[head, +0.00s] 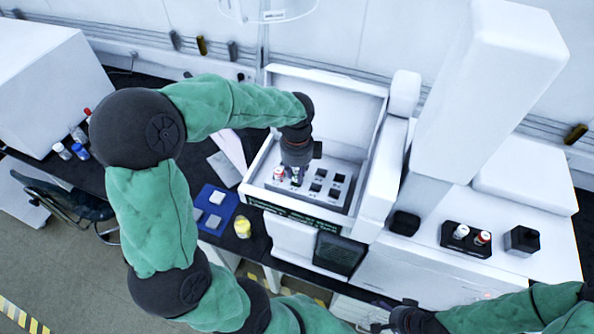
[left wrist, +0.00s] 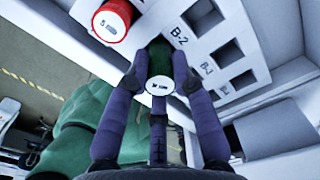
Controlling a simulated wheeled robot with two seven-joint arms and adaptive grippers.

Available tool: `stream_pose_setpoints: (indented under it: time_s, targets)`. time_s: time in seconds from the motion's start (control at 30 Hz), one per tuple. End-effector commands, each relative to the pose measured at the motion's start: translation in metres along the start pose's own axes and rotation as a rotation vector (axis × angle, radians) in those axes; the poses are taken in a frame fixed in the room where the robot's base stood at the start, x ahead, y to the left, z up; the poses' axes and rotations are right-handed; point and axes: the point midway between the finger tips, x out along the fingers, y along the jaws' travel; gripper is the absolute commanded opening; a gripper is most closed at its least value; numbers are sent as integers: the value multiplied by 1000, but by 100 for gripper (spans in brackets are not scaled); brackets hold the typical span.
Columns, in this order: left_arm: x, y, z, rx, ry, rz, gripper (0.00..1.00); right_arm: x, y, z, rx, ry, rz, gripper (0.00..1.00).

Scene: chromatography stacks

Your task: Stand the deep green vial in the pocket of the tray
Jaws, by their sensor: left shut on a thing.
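My left gripper (head: 297,178) is over the left part of the grey tray (head: 338,206) inside the white open-topped instrument. It is shut on the deep green vial (left wrist: 160,64), whose white cap faces the left wrist camera between the fingertips (left wrist: 160,88). The tray also shows in the left wrist view, with a "B-2" label beside the vial and several square dark pockets. The vial's lower end is at the tray, but I cannot tell whether it is inside a pocket. My right gripper (head: 390,322) is at the bottom edge, partly cut off, its jaws unclear.
The instrument's walls (head: 388,165) enclose the tray. A blue mat (head: 213,222) and a yellow-capped jar (head: 242,227) are on the bench to the left.

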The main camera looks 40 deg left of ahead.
Motion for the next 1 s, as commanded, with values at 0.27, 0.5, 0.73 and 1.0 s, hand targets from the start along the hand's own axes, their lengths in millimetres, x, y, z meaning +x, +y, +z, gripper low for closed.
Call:
stream_pose_setpoints:
  time_s: [0.27,0.5,0.73,1.0]
  targets:
    - [5,0,0,0,0,0,0,3,1,0,0,0,0,100]
    - [5,0,0,0,0,0,0,3,1,0,0,0,0,100]
    - [11,0,0,0,0,1,0,7,3,0,0,0,0,100]
    - [18,0,0,0,0,1,0,12,4,0,0,0,0,100]
